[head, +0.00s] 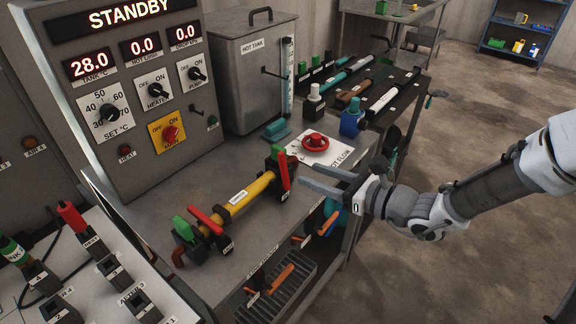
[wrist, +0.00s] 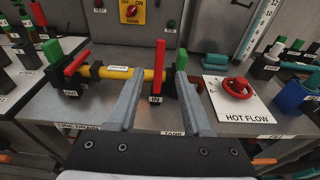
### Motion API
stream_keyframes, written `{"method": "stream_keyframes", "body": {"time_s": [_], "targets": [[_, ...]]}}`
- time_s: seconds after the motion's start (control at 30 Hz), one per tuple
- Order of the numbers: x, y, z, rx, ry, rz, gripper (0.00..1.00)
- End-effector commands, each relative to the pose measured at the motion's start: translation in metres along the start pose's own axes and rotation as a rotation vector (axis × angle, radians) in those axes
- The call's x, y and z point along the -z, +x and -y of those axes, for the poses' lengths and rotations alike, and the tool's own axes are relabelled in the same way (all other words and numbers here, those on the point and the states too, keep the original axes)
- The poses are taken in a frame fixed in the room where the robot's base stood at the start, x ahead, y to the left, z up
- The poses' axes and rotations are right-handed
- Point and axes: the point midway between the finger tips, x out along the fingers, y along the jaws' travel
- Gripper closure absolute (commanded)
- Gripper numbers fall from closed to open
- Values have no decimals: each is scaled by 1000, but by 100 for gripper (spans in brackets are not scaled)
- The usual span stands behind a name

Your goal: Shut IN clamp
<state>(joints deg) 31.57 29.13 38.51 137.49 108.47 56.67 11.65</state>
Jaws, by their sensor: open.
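The IN clamp stands at the far end of a yellow tube (head: 246,197). Its red lever (head: 284,171) points up, and in the wrist view the lever (wrist: 159,62) stands upright above the IN label (wrist: 155,99). The other red lever (head: 206,221), at the near end of the tube, is tilted over; in the wrist view it (wrist: 77,63) slants too. My gripper (head: 302,176) is open and empty, just right of the IN lever. In the wrist view the lever appears between my fingers (wrist: 160,76), with no clear contact.
A red valve wheel (head: 315,142) on a white HOT FLOW plate lies just behind my gripper. The control panel (head: 130,150) reads STANDBY. A hot tank (head: 252,80) stands behind. Green blocks (head: 181,228) flank the tube. Several orange-handled parts lie on the shelf below.

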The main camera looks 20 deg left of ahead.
Motion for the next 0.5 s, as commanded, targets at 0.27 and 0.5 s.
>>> {"method": "stream_keyframes", "body": {"time_s": [0.27, 0.5], "targets": [[3, 39, -1, -4, -3, 2, 50], [3, 70, -2, -4, -2, 0, 50]]}}
